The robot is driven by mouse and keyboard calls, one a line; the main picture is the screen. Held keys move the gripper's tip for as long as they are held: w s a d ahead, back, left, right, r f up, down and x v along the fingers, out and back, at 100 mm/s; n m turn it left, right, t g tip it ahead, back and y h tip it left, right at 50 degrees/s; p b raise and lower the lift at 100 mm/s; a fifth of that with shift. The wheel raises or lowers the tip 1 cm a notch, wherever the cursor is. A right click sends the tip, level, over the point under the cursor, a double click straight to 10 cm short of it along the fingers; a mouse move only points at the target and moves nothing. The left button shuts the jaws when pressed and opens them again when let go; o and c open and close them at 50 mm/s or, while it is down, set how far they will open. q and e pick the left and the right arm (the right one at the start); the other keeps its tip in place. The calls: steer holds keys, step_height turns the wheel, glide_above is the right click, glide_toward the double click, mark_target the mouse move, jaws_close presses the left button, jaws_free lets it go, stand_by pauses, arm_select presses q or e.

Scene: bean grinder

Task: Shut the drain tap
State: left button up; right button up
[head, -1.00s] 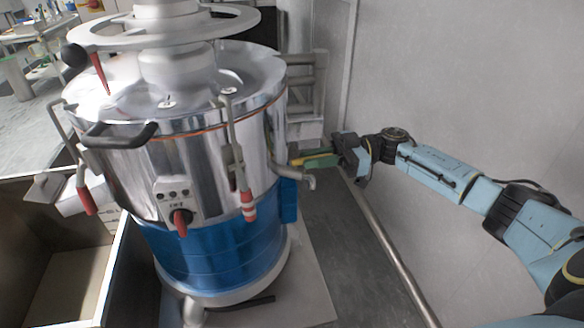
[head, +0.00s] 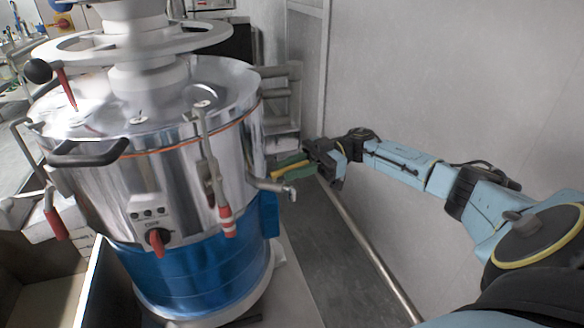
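The drain tap (head: 272,187) is a small silver spout low on the right side of the large metal machine (head: 180,185). A narrow green and yellow piece (head: 292,170) lies just above and behind the spout; I cannot tell whether it is the tap's handle, part of my gripper, or both. My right gripper (head: 312,164) reaches in from the right at the outer end of this piece. Its fingertips are too small and overlapped to show whether they are open or shut, or whether they touch the tap. My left gripper is not in view.
The machine has a blue lower band, a red knob (head: 157,240), a red-tipped latch (head: 227,220) and a black handle (head: 90,152). A metal rail (head: 370,252) runs along the grey wall (head: 430,80) at the right. An open box (head: 92,285) stands at the lower left.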

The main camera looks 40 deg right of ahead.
steer(key=shift+o, duration=0.8)
steer(key=s+d+b, duration=0.2)
steer(key=d+b, duration=0.2)
steer(key=d, duration=0.9)
steer(key=shift+s+b, duration=0.25)
steer(key=shift+b, duration=0.05)
steer(key=shift+d, duration=0.1)
